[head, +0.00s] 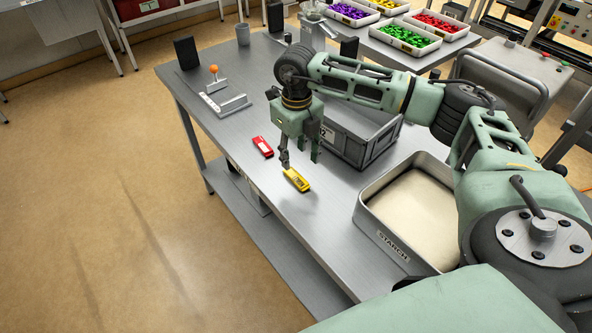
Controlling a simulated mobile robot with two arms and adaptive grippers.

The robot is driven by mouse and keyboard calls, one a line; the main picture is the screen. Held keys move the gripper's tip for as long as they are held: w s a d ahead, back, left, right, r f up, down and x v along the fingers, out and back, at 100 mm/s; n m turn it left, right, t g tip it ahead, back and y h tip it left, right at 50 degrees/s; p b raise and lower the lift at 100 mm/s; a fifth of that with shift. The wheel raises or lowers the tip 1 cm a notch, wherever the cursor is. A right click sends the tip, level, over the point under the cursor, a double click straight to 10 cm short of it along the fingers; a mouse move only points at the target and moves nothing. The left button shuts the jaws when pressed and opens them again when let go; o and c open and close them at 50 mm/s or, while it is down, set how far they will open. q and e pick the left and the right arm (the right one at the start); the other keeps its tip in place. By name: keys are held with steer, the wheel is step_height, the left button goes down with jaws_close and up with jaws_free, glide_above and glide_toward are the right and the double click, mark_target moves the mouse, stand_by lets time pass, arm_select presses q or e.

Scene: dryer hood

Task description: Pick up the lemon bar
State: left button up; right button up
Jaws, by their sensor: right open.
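The lemon bar is a small yellow-wrapped bar (297,180) lying flat on the grey metal table (318,212), near its front edge. My right gripper (300,161) points down just behind and above the yellow bar, with its fingers apart and nothing seen between them. One fingertip is close to the bar's far end; I cannot tell whether it touches. A red-wrapped bar (263,146) lies to the left and farther back on the table. My left gripper is out of view.
A dark grey crate (362,150) stands right behind my right gripper. A metal tray labelled starch (392,248), holding pale powder, sits to the right. A small metal fixture with an orange knob (214,70) is at the back left. The table front around the bars is clear.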

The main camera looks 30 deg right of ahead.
mark_target(296, 176)
steer(key=f, duration=0.1)
steer(key=p, duration=0.1)
steer(key=f+p, duration=0.1)
steer(key=shift+s+a+f, duration=0.35)
steer(key=shift+s, duration=0.05)
step_height(296, 176, down, 3)
steer(key=shift+w+d+r+p, duration=0.1)
steer(key=shift+w+d+p, duration=0.05)
steer(key=shift+p, duration=0.25)
steer(key=shift+f, duration=0.55)
steer(key=c, duration=1.1)
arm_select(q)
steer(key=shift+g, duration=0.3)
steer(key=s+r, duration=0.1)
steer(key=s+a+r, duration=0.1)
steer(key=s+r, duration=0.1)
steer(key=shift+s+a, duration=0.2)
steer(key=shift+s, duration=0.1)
arm_select(e)
jaws_close()
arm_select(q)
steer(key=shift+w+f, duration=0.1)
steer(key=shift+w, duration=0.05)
arm_select(e)
steer(key=shift+r, duration=0.1)
